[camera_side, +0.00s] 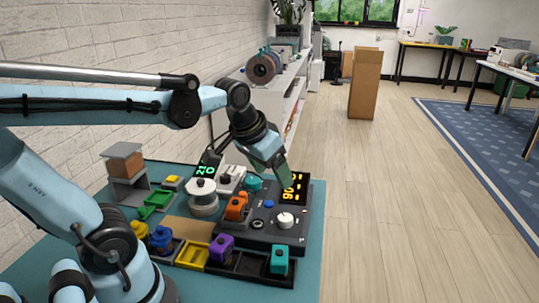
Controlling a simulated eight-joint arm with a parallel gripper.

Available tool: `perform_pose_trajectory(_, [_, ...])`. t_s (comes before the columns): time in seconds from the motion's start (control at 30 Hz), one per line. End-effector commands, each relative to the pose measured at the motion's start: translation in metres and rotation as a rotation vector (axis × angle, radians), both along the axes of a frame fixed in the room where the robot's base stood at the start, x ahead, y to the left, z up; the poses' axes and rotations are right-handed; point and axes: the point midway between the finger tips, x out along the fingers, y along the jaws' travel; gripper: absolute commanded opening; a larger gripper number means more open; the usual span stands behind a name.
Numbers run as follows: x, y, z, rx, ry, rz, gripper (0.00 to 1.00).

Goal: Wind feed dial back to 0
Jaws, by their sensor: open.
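A dark control panel (257,237) lies on the teal table. A round white dial (286,220) with a pointer mark sits on its front right; it may be the feed dial, but no label is legible. Behind it is a display with orange digits (291,188), partly hidden and hard to read, perhaps 90. My gripper (281,171) hangs above the panel's back part, behind and above the white dial, apart from it. It is open and nothing shows between its fingers. The fingers are seen edge-on.
A green-digit display (207,166) and a round white device (203,198) stand left of the panel. A brick wall borders the left.

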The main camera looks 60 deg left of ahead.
Motion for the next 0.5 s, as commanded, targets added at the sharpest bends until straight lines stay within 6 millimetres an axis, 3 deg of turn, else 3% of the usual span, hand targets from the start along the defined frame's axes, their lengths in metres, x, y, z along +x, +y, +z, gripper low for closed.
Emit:
perform_pose_trajectory(0.23, [0.032, 0.065, 0.012, -0.041, 0.178, 0.16, 0.75])
perform_pose_trajectory(0.5, [0.049, 0.136, 0.006, -0.109, 0.35, 0.309, 0.75])
